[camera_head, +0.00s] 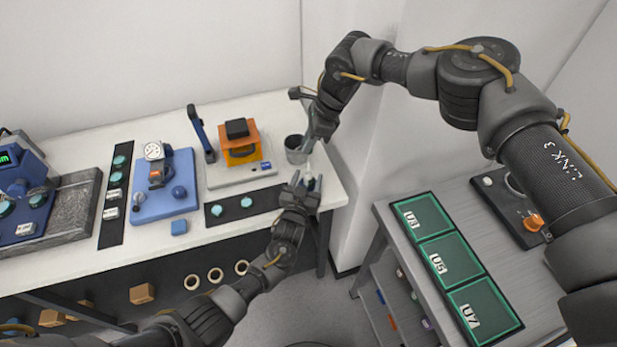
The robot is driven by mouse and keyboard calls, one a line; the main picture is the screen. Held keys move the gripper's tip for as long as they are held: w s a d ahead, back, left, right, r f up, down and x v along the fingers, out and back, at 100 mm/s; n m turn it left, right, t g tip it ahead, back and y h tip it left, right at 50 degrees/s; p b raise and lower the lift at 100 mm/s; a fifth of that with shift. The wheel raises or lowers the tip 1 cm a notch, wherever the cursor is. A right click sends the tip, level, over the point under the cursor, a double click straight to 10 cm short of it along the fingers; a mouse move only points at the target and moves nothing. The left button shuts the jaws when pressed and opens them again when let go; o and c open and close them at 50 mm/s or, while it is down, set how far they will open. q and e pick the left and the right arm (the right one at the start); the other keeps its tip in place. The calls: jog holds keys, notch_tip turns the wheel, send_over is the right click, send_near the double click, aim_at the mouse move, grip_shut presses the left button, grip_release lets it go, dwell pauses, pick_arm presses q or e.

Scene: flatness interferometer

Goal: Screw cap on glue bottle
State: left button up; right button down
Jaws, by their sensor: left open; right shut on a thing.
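My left gripper (304,183) is open at the right end of the white table, with its fingers around or beside a small pale bottle (312,184). The bottle looks like the glue bottle, and the fingers partly hide it. My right gripper (308,146) points down just above and behind the left one. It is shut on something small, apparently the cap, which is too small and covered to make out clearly. Whether the cap touches the bottle cannot be told.
A dark cup (296,149) stands close to the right gripper. An orange device (240,145) and a blue gauge stand (165,198) are further left. A black strip (262,198) with teal discs lies in front. A grey table (385,213) with green trays is at the right.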

pick_arm(q)
grip_shut()
pick_arm(e)
jog(key=shift+f, duration=2.5)
jog(key=shift+f, duration=0.85)
jog(key=shift+f, duration=0.6)
